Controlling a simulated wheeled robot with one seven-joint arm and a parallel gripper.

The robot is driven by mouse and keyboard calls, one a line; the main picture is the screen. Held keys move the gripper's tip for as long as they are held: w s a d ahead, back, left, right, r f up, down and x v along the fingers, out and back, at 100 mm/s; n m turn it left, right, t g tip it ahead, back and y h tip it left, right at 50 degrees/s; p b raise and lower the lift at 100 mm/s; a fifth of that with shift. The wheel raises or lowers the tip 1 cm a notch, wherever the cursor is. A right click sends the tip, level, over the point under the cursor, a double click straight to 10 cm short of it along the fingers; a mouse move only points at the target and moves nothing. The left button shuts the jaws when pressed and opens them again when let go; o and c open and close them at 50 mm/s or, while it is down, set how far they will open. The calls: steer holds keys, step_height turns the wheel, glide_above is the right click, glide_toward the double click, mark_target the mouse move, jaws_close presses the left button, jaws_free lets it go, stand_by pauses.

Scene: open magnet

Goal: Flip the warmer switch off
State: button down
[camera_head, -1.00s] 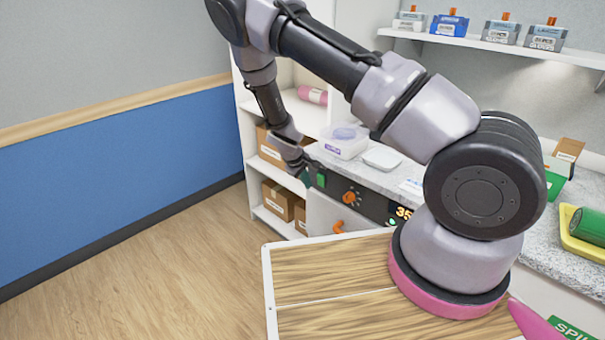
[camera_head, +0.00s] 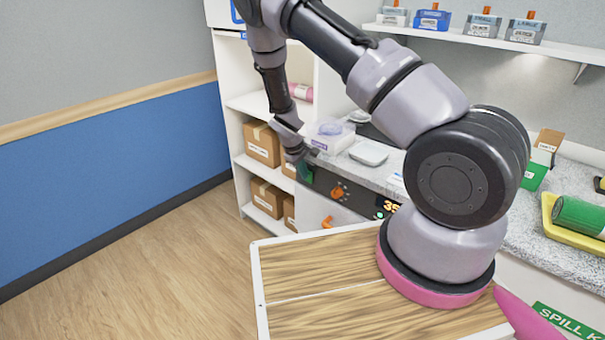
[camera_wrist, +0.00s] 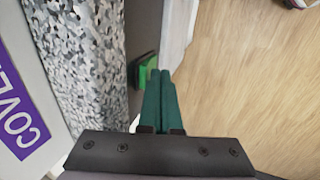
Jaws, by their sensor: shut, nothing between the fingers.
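The warmer's dark front panel (camera_head: 358,198) runs along the counter's front, with an orange knob and a lit display. Its switch is a bright green rocker in a black frame, seen in the wrist view (camera_wrist: 149,73). In the head view my gripper mostly hides the switch. My gripper (camera_head: 305,174) is at the left end of the panel. Its dark green fingers are shut together and empty in the wrist view (camera_wrist: 161,74). The fingertips are right beside the green rocker; whether they touch it I cannot tell. The rocker's tilt is unclear.
Above the panel is the speckled counter (camera_wrist: 90,60), with a white tub (camera_head: 330,138) and a scale-like dish (camera_head: 369,153). Shelves with cardboard boxes (camera_head: 262,144) stand to the left. An orange hook (camera_head: 327,222) is below the panel. Open floor lies at left.

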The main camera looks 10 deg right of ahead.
steer(key=shift+w+d+r+y, duration=0.1)
steer(key=shift+w+r+y, duration=0.15)
steer(key=shift+y, duration=0.25)
steer(key=shift+r, duration=0.1)
steer(key=shift+d+r, duration=0.1)
steer(key=shift+r, duration=0.6)
